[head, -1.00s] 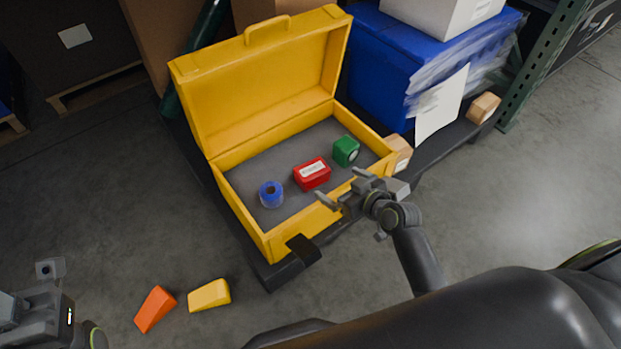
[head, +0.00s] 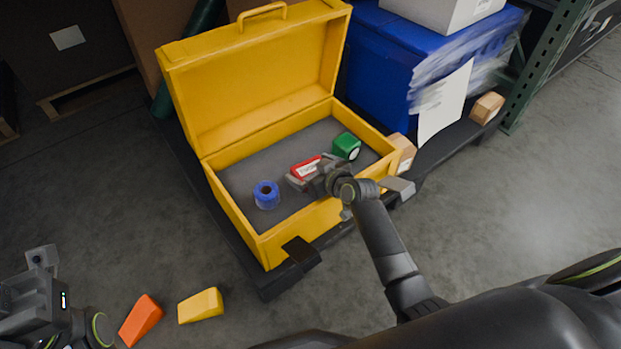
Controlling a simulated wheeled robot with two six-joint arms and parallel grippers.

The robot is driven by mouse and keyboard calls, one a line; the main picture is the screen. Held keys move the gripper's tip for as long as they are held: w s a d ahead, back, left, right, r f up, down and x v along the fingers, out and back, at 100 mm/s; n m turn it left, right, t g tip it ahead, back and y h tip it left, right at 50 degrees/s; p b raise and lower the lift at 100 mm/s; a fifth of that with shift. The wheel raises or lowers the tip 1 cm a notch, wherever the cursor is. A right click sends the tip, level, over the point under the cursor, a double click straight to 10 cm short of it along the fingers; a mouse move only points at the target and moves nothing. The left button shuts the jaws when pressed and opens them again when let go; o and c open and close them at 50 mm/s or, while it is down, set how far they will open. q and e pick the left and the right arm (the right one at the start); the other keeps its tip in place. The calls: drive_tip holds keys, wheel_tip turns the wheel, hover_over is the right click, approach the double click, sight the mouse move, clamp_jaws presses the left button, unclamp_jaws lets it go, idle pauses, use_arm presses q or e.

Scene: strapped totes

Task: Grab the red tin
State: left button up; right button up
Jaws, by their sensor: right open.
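The red tin (head: 304,167) with a white label lies on the grey floor of the open yellow case (head: 230,217), between a blue spool-like item and a green block. My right gripper (head: 306,178) reaches over the case's front wall and is at the tin, its jaws open. It covers the tin's lower right part, and I cannot tell whether the fingers touch it. My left gripper (head: 40,262) is at the lower left, outside the case; its fingers are partly out of clear view.
In the case, the blue item (head: 266,194) is left of the tin and the green block (head: 346,146) right of it. Orange (head: 141,320) and yellow (head: 201,306) wedges lie on the floor. A blue wrapped tote (head: 385,65) and small cartons stand to the right.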

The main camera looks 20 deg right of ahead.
drive_tip(key=shift+w, duration=0.2)
drive_tip(key=c, duration=1)
